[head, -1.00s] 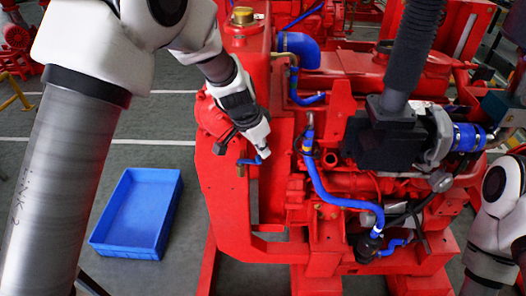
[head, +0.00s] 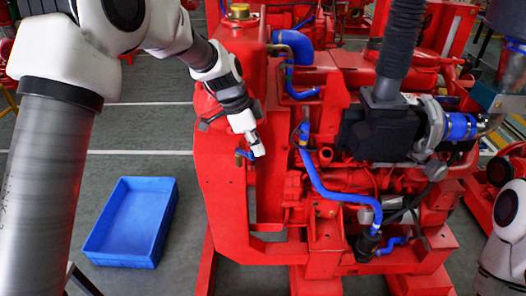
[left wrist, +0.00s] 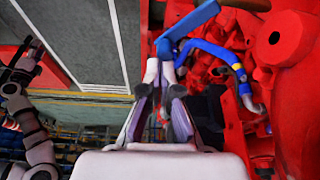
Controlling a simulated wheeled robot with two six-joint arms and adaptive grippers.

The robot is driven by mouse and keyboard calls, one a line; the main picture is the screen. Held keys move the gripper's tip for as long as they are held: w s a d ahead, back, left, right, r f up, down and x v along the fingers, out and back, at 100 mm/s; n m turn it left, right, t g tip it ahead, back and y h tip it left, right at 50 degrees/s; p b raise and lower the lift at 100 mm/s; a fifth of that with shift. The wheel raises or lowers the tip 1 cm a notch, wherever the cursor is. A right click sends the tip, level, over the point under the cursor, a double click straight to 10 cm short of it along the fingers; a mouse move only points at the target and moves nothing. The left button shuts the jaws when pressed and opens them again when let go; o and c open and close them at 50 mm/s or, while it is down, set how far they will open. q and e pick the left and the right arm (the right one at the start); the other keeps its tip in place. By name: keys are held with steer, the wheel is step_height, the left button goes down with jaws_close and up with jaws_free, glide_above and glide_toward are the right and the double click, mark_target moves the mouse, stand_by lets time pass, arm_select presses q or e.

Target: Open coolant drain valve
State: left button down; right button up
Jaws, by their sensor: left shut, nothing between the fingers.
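The coolant drain valve, with a blue lever (head: 246,154) and a small brass-coloured body (head: 238,161), sits on the front of the red radiator housing (head: 222,195). My left gripper (head: 258,152) is shut and empty, its fingertips right beside the lever in the head view. In the left wrist view the blue lever (left wrist: 190,24) slants up to the right just beyond the fingertips (left wrist: 166,68). I cannot tell whether the fingers touch it. The right gripper is out of view; only part of my right arm shows at the right edge.
A blue tray (head: 98,240) lies on the grey floor at left. The red engine with blue hoses (head: 318,180) and a black ribbed pipe (head: 396,50) fills the right of the head view. The floor between tray and pumpset is clear.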

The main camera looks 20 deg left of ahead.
mark_target(245, 152)
arm_select(q)
steer(key=s+m, duration=0.1)
steer(key=m, duration=0.1)
steer(key=s+a+m+g, duration=0.1)
steer(key=m, duration=0.2)
steer(key=s+m+g, duration=0.1)
steer(key=m, duration=0.1)
steer(key=shift+a+f+b, duration=0.15)
steer(key=shift+a+b, duration=0.15)
steer(key=shift+a, duration=0.1)
steer(key=shift+w+a+r+p, duration=0.25)
steer(key=shift+w+a+p, duration=0.2)
steer(key=shift+p, duration=0.1)
steer(key=shift+d, duration=0.1)
